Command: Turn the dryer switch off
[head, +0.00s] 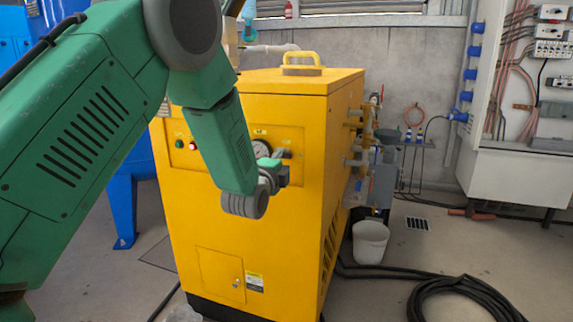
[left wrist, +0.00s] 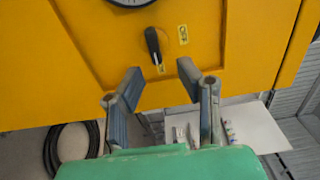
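The yellow dryer (head: 250,225) stands in the middle of the head view, with a recessed control panel on its front. Its switch is a black lever knob (left wrist: 153,45) with small yellow labels beside it, at the top centre of the left wrist view. My left gripper (left wrist: 160,80) is open, its two fingers apart with nothing between them. The fingertips are just short of the knob, which lies roughly in line with the gap and looks untouched. In the head view my left gripper (head: 283,168) is in front of the panel, and my arm hides part of the panel. My right gripper is not in view.
A round gauge (head: 262,148) sits beside the switch. Green and red indicators (head: 193,145) are on the panel's left. Pipes and valves (head: 362,135) stick out from the dryer's right side. A white bucket (head: 370,243) and coiled black hose (head: 465,300) are on the floor.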

